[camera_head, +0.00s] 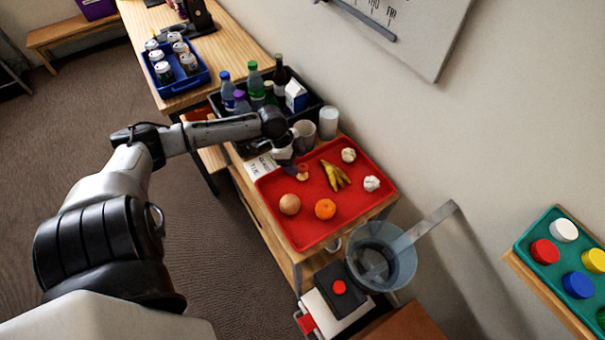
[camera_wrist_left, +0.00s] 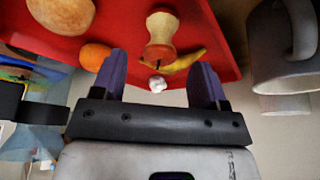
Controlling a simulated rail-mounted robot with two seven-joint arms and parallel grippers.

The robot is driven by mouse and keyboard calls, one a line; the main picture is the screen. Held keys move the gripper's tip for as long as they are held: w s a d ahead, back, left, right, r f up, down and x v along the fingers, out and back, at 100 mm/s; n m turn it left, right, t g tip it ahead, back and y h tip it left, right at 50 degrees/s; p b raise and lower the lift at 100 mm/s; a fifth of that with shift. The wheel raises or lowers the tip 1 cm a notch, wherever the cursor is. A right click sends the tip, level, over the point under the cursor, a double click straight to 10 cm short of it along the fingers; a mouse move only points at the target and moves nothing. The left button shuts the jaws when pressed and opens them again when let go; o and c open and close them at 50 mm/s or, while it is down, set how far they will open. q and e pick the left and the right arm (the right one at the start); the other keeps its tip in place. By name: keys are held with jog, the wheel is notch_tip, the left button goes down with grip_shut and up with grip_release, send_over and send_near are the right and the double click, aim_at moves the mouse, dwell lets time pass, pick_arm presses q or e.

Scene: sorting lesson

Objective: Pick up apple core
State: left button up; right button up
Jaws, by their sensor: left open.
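The apple core (camera_head: 303,173) lies on the red tray (camera_head: 270,188), near the tray's left edge in the head view. My right gripper is in neither view.
On the tray are a brown round item (camera_head: 290,204), an orange (camera_head: 325,208), a banana peel (camera_head: 335,177) and two white crumpled pieces (camera_head: 371,183). Mugs (camera_head: 304,134) and a black bottle crate (camera_head: 314,101) stand behind. A translucent bin (camera_head: 402,262) is at the front right.

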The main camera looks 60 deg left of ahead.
aim_at(298, 166)
pick_arm(q)
jog(key=shift+b+x, duration=0.75)
jog(key=shift+x, duration=2.2)
jog(key=shift+s+a, duration=0.15)
jog(key=c, duration=0.9)
